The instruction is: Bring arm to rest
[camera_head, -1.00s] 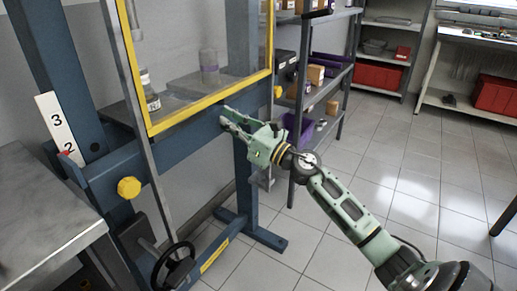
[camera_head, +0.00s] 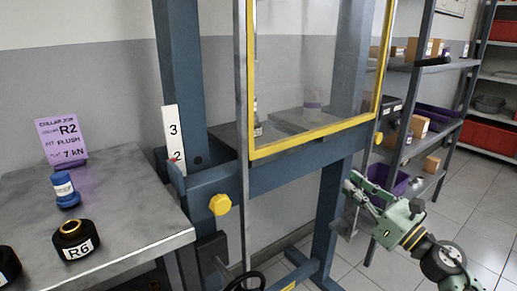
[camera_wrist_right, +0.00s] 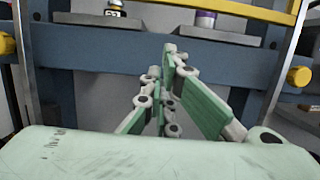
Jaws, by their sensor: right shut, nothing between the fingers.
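My right gripper (camera_head: 352,186) is a pale green adaptive gripper at the lower right of the head view, in front of the press's blue frame. It is empty, and its fingers come together in the right wrist view (camera_wrist_right: 162,65), pointing at the blue crossbeam (camera_wrist_right: 125,50). It looks apart from the beam, though the gap is hard to judge. The right forearm runs off the bottom right corner of the head view. My left gripper is not in view.
The blue press (camera_head: 178,80) has a yellow-edged clear guard (camera_head: 310,60) and a yellow knob (camera_head: 220,204). A grey table (camera_head: 125,190) at left holds a blue bottle (camera_head: 66,192), a black R6 part (camera_head: 74,238) and a purple sign (camera_head: 61,140). Shelves (camera_head: 440,70) stand at right.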

